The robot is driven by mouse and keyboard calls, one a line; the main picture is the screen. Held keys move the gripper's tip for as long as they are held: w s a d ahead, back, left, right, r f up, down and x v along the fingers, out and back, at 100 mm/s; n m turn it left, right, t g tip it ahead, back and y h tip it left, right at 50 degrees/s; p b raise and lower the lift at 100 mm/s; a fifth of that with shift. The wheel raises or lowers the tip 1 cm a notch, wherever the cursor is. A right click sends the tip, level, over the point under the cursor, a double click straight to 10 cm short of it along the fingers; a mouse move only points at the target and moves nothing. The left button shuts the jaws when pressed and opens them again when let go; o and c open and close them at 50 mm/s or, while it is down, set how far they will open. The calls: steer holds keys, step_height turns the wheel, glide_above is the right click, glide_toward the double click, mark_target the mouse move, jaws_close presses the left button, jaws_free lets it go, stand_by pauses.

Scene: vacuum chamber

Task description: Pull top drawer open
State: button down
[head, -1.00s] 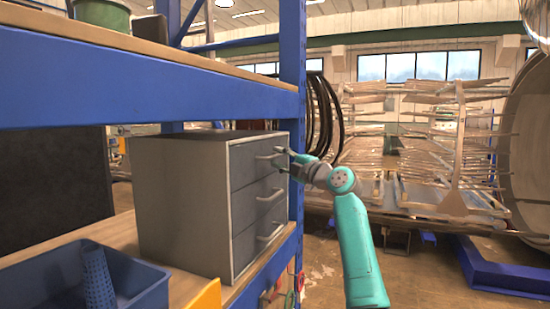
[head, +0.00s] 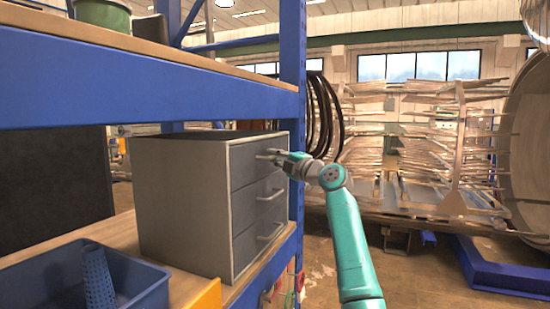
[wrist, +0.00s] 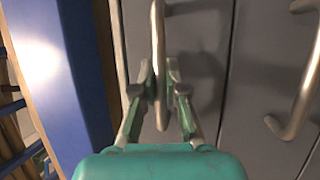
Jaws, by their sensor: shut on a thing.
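A grey three-drawer cabinet (head: 185,200) stands on the wooden shelf. Its top drawer (head: 250,162) has a metal bar handle, and its front looks flush with the drawers below. My gripper (head: 281,156) is at that handle. In the wrist view my gripper (wrist: 158,85) has one finger on each side of the top handle (wrist: 159,40), shut on it near one end. The fingertips partly hide the handle in the head view. The middle drawer handle (wrist: 300,100) is to the right in the wrist view.
A blue rack post (head: 292,100) stands close beside the cabinet, and the rack beam (head: 150,95) runs above it. A blue bin (head: 140,285) is at the front left of the shelf. The floor right of my arm (head: 410,270) is open.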

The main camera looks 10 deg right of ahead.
steer(key=shift+d, duration=0.1)
steer(key=s+d, duration=0.7)
steer(key=d, duration=0.2)
steer(key=s+d, duration=0.6)
steer(key=d, duration=0.4)
steer(key=shift+s, duration=0.4)
steer(key=shift+f, duration=0.1)
steer(key=c, duration=1.2)
jaws_free()
steer(key=v, duration=1.2)
